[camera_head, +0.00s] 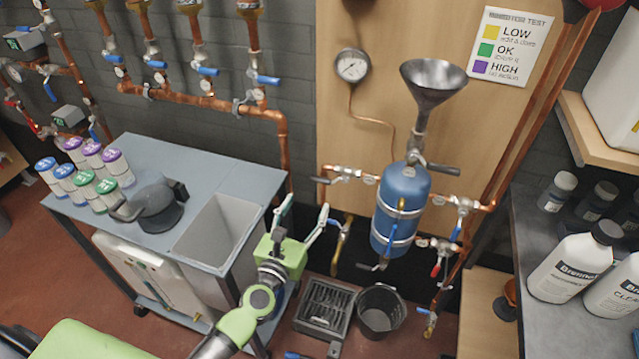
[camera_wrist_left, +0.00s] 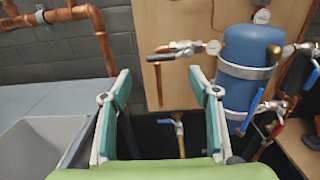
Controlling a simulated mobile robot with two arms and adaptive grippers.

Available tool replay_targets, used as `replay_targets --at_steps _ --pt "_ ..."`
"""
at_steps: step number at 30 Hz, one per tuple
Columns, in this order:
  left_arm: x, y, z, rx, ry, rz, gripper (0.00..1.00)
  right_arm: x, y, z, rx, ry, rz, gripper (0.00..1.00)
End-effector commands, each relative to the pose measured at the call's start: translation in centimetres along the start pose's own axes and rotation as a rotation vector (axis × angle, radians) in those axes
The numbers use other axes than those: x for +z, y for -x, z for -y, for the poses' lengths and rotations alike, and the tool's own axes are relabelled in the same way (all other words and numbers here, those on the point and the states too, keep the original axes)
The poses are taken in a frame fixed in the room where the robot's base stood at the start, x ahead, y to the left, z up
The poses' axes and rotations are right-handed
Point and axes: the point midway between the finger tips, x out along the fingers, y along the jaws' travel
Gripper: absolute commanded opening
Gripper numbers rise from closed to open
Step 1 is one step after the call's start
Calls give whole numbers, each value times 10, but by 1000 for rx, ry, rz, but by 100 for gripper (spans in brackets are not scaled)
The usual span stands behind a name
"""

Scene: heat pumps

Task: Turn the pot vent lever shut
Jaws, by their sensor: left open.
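The blue pot (camera_head: 400,210) hangs on the wooden board below a metal funnel (camera_head: 432,82); it also shows at the right of the left wrist view (camera_wrist_left: 248,60). A dark lever (camera_head: 443,169) sticks out right from the valve under the funnel. Other levers sit around the pot: a dark one (camera_head: 321,180) on the left pipe, a blue one (camera_head: 455,235) and a red one (camera_head: 436,268) on the right. No label shows which is the vent. My left gripper (camera_head: 304,217) is open and empty, left of the pot and apart from it. My right gripper is out of view.
A grey trolley (camera_head: 195,150) with bottles and a dark lidded vessel (camera_head: 150,207) stands left of my gripper. A black bucket (camera_head: 380,312) and a grated box (camera_head: 325,306) stand below the pot. A shelf with bottles (camera_head: 575,265) is at the right.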

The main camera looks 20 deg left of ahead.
Motion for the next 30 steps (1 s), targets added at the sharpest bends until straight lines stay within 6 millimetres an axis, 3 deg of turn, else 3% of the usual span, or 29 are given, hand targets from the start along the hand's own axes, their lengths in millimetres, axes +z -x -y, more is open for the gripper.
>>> replay_targets --at_steps 6,12,25,30 --pt "1 -47 0 -1 -2 1 56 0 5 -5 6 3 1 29" --pt "0 -72 0 -1 -2 0 56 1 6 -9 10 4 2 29" --pt "-1 -81 0 0 -2 -1 56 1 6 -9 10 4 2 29" --pt "0 -81 -1 1 -3 0 11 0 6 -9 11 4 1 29"
